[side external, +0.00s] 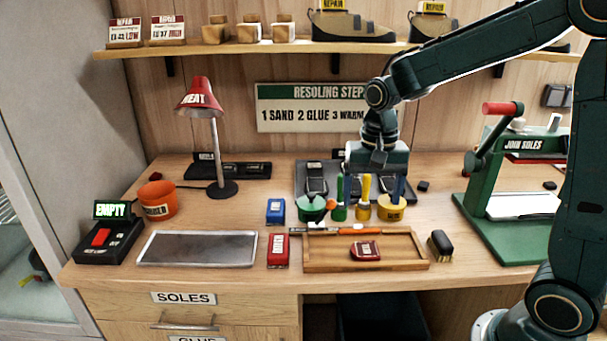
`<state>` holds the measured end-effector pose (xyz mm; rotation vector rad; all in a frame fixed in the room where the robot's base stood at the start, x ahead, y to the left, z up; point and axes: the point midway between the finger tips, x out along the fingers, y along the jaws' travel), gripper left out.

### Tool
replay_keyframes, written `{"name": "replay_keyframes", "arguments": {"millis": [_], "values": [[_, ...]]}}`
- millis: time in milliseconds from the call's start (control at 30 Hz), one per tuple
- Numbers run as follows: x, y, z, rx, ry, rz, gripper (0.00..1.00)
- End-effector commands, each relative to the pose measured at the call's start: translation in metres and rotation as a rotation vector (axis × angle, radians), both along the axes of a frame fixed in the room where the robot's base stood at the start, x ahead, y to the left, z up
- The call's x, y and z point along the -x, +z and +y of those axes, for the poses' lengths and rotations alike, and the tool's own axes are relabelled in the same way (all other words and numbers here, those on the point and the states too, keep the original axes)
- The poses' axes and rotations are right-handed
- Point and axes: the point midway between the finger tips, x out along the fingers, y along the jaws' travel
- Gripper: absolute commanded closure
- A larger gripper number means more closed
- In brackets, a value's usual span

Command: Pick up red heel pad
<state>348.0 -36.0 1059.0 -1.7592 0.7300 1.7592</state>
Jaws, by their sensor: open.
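A small red piece with a white label (365,250) lies in the shallow wooden tray (415,264) at the front middle. It looks like the red heel pad, but its label is too small to read. A second red block (278,250) with a white label lies just left of the tray; I cannot tell what it is. My gripper (374,178) is open, pointing down above the pots at the back of the bench, behind and above the tray. Its fingertips are hard to separate from the handles below, and nothing is visibly held.
Glue pots, green (312,209) and yellow (396,210), with upright handles stand behind the tray. A blue block (275,211), metal tray (197,249), lamp (216,140) and orange pot (158,199) are left. A brush (440,244) and green press (500,240) are right.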

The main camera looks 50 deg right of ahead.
Motion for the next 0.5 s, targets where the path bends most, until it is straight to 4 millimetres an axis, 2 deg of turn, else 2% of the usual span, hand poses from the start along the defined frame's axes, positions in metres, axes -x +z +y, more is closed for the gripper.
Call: {"name": "replay_keyframes", "arguments": {"millis": [167, 500], "values": [[0.001, -0.018, 0.0, 0.0, 0.001, 0.004, 0.18], [0.001, -0.067, 0.0, -0.001, 0.001, 0.005, 0.18]]}}
